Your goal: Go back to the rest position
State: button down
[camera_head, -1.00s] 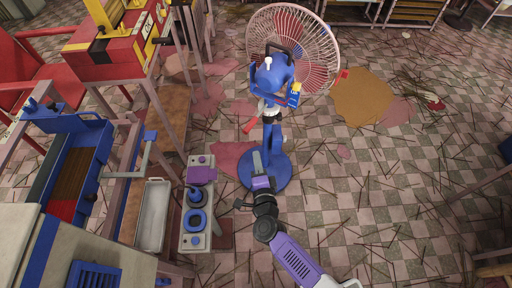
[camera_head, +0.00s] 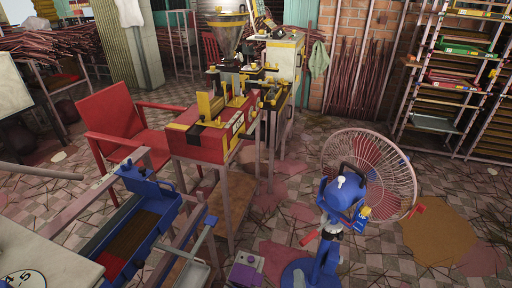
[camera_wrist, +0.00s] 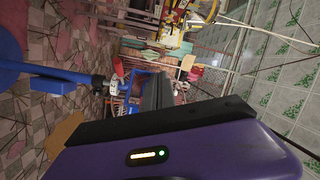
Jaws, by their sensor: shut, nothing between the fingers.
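My gripper (camera_wrist: 158,92) shows only in the wrist view. Its purple body fills the bottom of that view, and its dark fingers are together with nothing held between them. The gripper and arm are out of the head view. In the wrist view, which looks turned on its side, a blue round base and post (camera_wrist: 50,76), probably the fan's, lie to the left of the fingers. I cannot tell the distance, but no contact shows.
A blue standing fan (camera_head: 345,195) with a pink cage is at the right of the head view. A red machine (camera_head: 212,140), a red chair (camera_head: 115,125) and a blue trough bench (camera_head: 135,225) stand to the left. Racks (camera_head: 455,75) stand at the back right.

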jog(key=s+d+r+n+g, duration=0.1)
jog(key=s+r+n, duration=0.3)
jog(key=s, duration=0.7)
jog(key=s+d+r+n+g+p, duration=0.1)
jog(key=s+d+r+n, duration=0.3)
jog(key=s+r, duration=0.4)
jog(key=s+d+r+n+g+y+p, duration=0.1)
jog(key=s+d+r+n, duration=0.2)
jog(key=s, duration=1.1)
jog(key=shift+s+d+r+n, duration=0.15)
jog(key=shift+s+r+n, duration=0.1)
jog(key=shift+r+n, duration=1.05)
